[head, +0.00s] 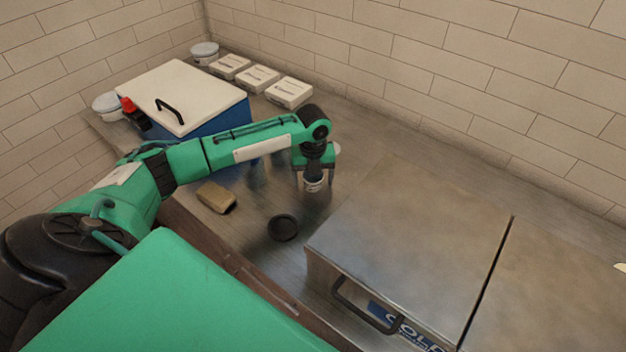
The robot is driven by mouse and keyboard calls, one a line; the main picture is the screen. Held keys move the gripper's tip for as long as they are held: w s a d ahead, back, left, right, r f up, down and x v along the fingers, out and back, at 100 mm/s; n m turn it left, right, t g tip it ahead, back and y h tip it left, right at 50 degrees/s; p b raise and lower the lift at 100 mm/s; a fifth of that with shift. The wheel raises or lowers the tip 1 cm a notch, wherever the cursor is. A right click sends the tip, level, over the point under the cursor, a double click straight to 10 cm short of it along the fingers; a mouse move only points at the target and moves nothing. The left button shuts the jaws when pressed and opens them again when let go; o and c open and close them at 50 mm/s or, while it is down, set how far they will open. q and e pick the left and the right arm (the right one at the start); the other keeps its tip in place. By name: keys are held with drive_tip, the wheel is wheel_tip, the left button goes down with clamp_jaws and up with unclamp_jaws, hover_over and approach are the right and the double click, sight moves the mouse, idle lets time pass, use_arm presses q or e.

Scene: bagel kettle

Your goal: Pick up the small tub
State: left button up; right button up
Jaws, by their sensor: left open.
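The small tub (313,185) is a little pale container with a dark band, standing on the metal counter (345,130) in the head view. My left gripper (314,182) points down over it, with one finger on each side of the tub. The gripper is open; I cannot tell whether a finger touches the tub. The gripper's body hides the tub's top. My right gripper is not in view.
A black round lid or dish (283,228) and a tan block (216,197) lie nearer. A large metal box (410,240) with a handle stands at right. A blue box with a white lid (185,95), white cartons (289,92) and lidded tubs (204,52) stand behind.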

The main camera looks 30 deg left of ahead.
use_arm(q)
drive_tip(key=c, duration=1)
drive_tip(key=shift+c, duration=0.2)
drive_tip(key=shift+r, duration=0.1)
wheel_tip(320, 180, up, 20)
drive_tip(key=b, duration=0.4)
drive_tip(key=s+d+n, duration=0.3)
drive_tip(key=d+n, duration=0.2)
drive_tip(key=n, duration=0.4)
drive_tip(key=s+d+f+n, duration=0.1)
drive_tip(key=s+d+n, duration=0.3)
drive_tip(key=n, duration=0.5)
drive_tip(key=s+d+f+n, duration=0.1)
drive_tip(key=s+d+n, duration=0.2)
drive_tip(key=d+n, duration=0.3)
drive_tip(key=shift+s+f+n, duration=0.1)
drive_tip(key=shift+s+n, duration=0.1)
drive_tip(key=shift+n, duration=0.75)
drive_tip(key=shift+s+n, duration=0.2)
drive_tip(key=shift+n, duration=0.75)
